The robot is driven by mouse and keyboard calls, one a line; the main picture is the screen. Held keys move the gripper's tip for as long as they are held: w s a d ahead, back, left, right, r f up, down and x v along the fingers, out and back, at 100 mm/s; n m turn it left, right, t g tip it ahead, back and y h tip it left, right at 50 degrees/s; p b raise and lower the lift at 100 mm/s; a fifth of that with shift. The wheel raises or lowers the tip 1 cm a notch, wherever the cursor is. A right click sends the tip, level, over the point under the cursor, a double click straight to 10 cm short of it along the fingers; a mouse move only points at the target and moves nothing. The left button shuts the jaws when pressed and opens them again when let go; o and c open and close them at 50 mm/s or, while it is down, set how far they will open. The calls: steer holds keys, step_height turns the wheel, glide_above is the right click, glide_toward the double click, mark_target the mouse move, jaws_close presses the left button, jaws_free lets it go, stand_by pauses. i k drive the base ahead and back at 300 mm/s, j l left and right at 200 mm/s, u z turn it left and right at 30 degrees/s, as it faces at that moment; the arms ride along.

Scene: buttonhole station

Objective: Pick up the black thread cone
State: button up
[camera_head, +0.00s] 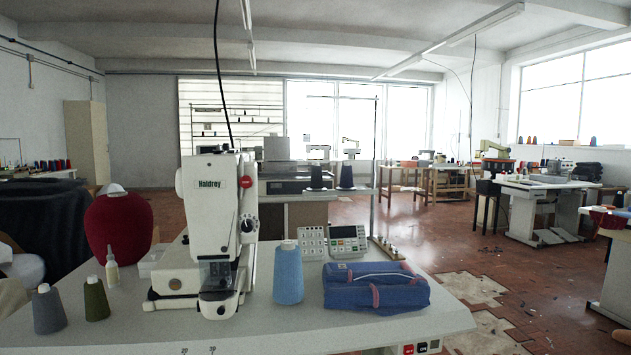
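A black-looking thread cone (316,178) stands upright at the back, behind the buttonhole machine. It seems to be on the surface beyond the front table. A similar dark cone (346,176), more navy in tone, stands just to its right. Both are small and far off, so their exact colours are hard to tell. My gripper is not in view.
The white buttonhole machine (216,215) stands mid-table (270,330). A thin upright post (374,160) rises behind. Open tiled floor (440,235) lies to the right.

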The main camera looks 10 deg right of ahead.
mark_target(317, 183)
steer(key=i+l+z, duration=0.2)
steer(key=l+z, duration=0.25)
steer(key=i+l+z, duration=0.7)
steer(key=l+z, duration=0.15)
steer(key=i+l+z, duration=0.25)
steer(key=z, duration=0.15)
steer(key=i+z, duration=0.45)
steer(key=i+u, duration=0.35)
steer(key=i, duration=0.2)
steer(key=i+l+u, duration=0.2)
steer(key=i+u, duration=0.2)
steer(key=i, duration=0.15)
steer(key=i+j+u, duration=0.2)
steer(key=u, duration=0.25)
steer(key=i+u, duration=0.75)
steer(key=u, duration=0.2)
steer(key=i+l+u, duration=0.2)
steer(key=u, duration=0.3)
steer(key=i, duration=0.1)
